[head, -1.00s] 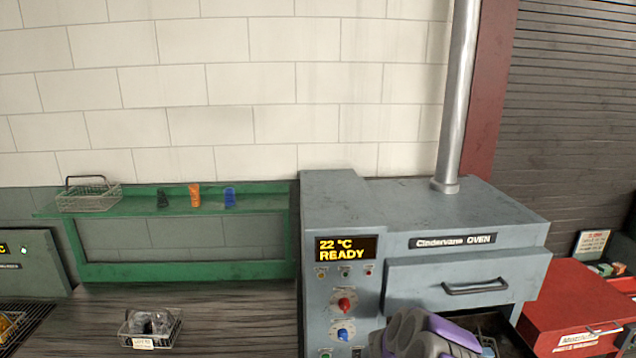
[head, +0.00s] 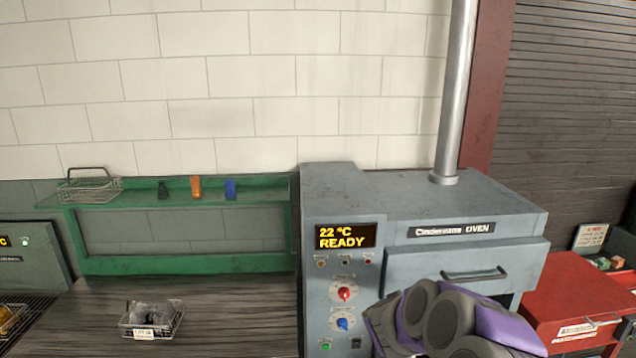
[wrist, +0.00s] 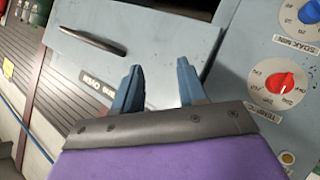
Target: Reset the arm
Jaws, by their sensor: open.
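My gripper (wrist: 160,85) is open and empty in the wrist view, its two blue-grey fingers apart in front of the grey oven's front panel. The wrist picture is tilted. My purple and grey arm shows at the bottom right of the head view, in front of the oven (head: 450,212); my fingers are not visible there. The oven's display (head: 345,236) reads 22 °C READY. A red knob (wrist: 280,83) and a blue knob (wrist: 310,12) are close to the right of my gripper in the wrist view.
A green shelf (head: 180,267) holds a wire basket (head: 90,188) and small orange and blue items. A wire tray (head: 150,328) with dark contents sits on the dark wood-grained counter (head: 240,315). A red cabinet (head: 575,295) stands right of the oven. A pipe rises from the oven top.

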